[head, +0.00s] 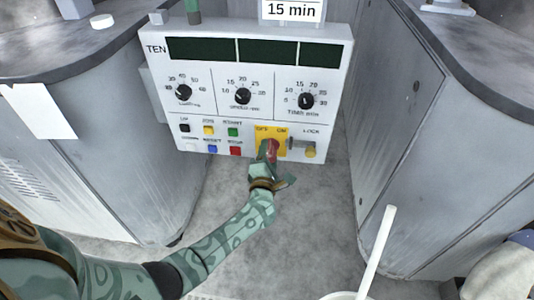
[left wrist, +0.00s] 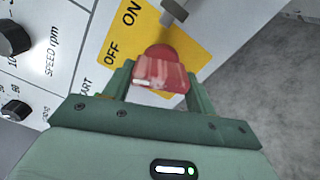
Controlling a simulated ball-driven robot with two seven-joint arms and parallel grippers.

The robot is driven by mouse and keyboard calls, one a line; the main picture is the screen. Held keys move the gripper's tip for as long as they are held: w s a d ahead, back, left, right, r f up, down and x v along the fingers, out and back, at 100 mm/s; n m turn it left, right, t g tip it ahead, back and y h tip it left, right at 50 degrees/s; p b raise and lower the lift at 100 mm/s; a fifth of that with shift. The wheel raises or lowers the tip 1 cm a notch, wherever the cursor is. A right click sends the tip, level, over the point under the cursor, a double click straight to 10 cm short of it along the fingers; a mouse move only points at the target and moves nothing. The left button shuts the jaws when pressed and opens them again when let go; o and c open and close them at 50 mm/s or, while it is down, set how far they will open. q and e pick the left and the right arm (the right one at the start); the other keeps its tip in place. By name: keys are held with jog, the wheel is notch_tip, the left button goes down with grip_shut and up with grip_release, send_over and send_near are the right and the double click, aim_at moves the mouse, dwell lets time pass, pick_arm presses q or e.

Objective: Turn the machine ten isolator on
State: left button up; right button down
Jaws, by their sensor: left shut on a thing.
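The isolator is a red handle (left wrist: 160,70) on a yellow plate (head: 262,134) marked OFF and ON, at the lower right of the control panel labelled TEN (head: 160,100). My left gripper (head: 268,160) is at the handle. In the left wrist view its two fingers (left wrist: 158,84) stand on either side of the red handle and are shut on it. In the head view the fingers cover part of the handle, so its exact angle is hard to read. My right gripper is not in view.
A lock with a yellow part (head: 310,150) sits just right of the isolator. Coloured push buttons (head: 209,131) lie to its left, with three dials (head: 243,96) above. Grey machine cabinets (head: 400,130) stand on both sides. A white stick (head: 378,245) rises at lower right.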

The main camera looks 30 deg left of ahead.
pick_arm(q)
jog(key=m+p, duration=0.2)
jog(key=m, duration=0.3)
jog(key=shift+r+m, duration=0.1)
jog(key=shift+m, duration=0.2)
jog(key=m+p, duration=0.1)
jog(key=m, duration=0.1)
jog(key=shift+m, duration=0.4)
jog(key=shift+d+m, duration=0.1)
jog(key=shift+m, duration=0.7)
jog(key=m, duration=0.2)
jog(key=shift+m+p, duration=0.3)
jog(key=shift+p, duration=0.1)
jog(key=shift+m, duration=0.3)
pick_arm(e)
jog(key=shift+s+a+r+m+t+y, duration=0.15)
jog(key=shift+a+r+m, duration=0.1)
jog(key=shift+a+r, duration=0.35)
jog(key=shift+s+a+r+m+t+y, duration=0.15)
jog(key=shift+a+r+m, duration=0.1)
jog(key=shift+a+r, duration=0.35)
pick_arm(q)
jog(key=shift+s, duration=0.1)
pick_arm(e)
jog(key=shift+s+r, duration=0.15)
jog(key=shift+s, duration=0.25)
pick_arm(q)
jog(key=o, duration=0.8)
jog(key=shift+o, duration=0.9)
